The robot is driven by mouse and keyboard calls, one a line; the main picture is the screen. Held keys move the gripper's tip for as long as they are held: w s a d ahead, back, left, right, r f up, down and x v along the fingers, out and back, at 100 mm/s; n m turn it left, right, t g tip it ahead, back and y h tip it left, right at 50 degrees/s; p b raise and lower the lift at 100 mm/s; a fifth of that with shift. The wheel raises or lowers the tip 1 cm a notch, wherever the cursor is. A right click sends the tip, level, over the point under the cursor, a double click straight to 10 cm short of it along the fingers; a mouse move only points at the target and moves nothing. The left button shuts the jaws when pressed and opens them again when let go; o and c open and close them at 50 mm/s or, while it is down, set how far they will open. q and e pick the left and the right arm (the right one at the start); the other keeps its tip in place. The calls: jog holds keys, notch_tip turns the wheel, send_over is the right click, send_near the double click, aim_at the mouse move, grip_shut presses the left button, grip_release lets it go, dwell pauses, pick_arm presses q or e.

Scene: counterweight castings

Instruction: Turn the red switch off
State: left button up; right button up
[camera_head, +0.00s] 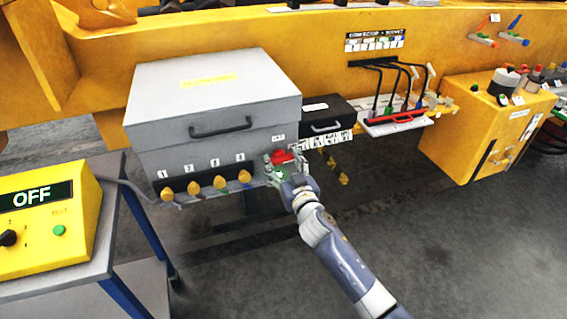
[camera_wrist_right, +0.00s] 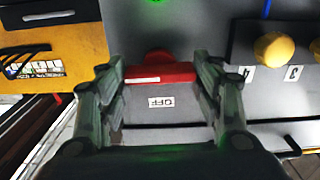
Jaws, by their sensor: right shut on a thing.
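The red switch (camera_head: 283,157) is on the lower right front of the big grey box, right of the knob marked 4. In the right wrist view its red handle (camera_wrist_right: 160,73) lies crosswise, with a white OFF label (camera_wrist_right: 160,102) on the grey plate beside it. My right gripper (camera_head: 281,170) is at the switch; in the wrist view its two fingers (camera_wrist_right: 158,80) are at the two ends of the red handle, shut on it. The fingers and arm partly hide the switch in the head view. My left gripper is out of view.
Several yellow knobs (camera_head: 220,182) line the grey box (camera_head: 215,100) to the left of the switch. A black box (camera_head: 327,112) hangs close on the right. A cart with a yellow panel reading OFF (camera_head: 45,196) stands at left. Open floor lies at lower right.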

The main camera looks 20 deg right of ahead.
jog(key=n, duration=0.8)
jog(key=shift+a+n, duration=0.1)
jog(key=shift+n, duration=0.3)
jog(key=n, duration=0.8)
jog(key=shift+f, duration=0.15)
jog(key=shift+n, duration=0.5)
jog(key=o, duration=1.1)
jog(key=shift+c, duration=0.2)
